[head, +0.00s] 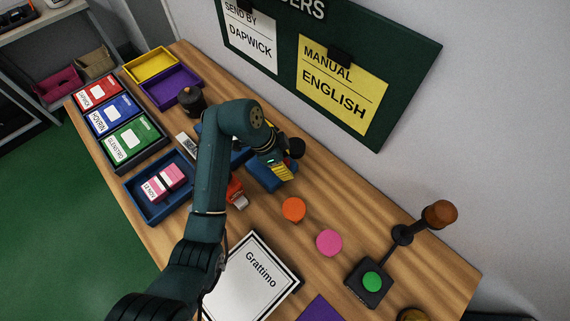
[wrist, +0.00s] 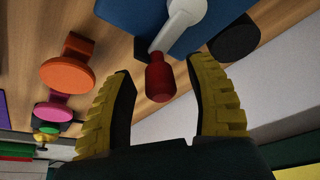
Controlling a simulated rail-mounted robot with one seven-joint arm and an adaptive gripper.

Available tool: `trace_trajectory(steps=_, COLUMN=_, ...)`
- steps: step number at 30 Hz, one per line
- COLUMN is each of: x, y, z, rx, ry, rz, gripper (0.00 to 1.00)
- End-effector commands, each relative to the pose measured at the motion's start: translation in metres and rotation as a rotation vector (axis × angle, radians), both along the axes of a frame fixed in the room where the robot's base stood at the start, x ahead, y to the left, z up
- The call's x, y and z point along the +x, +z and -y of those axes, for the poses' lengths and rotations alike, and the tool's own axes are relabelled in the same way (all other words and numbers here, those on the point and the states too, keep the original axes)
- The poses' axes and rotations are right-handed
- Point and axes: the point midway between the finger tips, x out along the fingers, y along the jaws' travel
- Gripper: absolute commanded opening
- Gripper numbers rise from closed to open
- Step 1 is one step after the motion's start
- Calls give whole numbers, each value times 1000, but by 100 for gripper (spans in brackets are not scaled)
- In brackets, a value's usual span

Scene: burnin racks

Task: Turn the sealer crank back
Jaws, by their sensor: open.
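The sealer (wrist: 140,14) is a blue body at the top of the wrist view. A pale grey crank arm (wrist: 180,22) comes off it and ends in a dark red handle (wrist: 160,80). My gripper (wrist: 160,66) is open, its two yellow ridged fingers on either side of the handle, with visible gaps to both. In the head view, my gripper (head: 283,172) is over the blue sealer (head: 262,181) in the middle of the bench. My arm and gripper hide much of the sealer there, and I cannot make out the crank.
An orange disc (head: 293,209) and a pink disc (head: 329,243) stand right of the sealer. Beyond them are a green button box (head: 367,294) and a brown-knobbed lever (head: 440,213). A blue tray (head: 145,208) is at left. The wall is close behind.

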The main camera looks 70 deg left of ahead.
Motion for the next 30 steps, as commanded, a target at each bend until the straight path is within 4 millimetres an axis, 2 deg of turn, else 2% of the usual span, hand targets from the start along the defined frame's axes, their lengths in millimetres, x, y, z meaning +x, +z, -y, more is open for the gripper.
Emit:
trace_trajectory(steps=5, x=0, y=0, z=0, rx=0, ry=0, rz=0, gripper=56)
trace_trajectory(steps=14, x=0, y=0, z=0, rx=-1, ry=0, rz=0, gripper=1)
trace_trajectory(steps=30, x=1, y=1, z=0, rx=-3, ry=37, rz=-3, gripper=0)
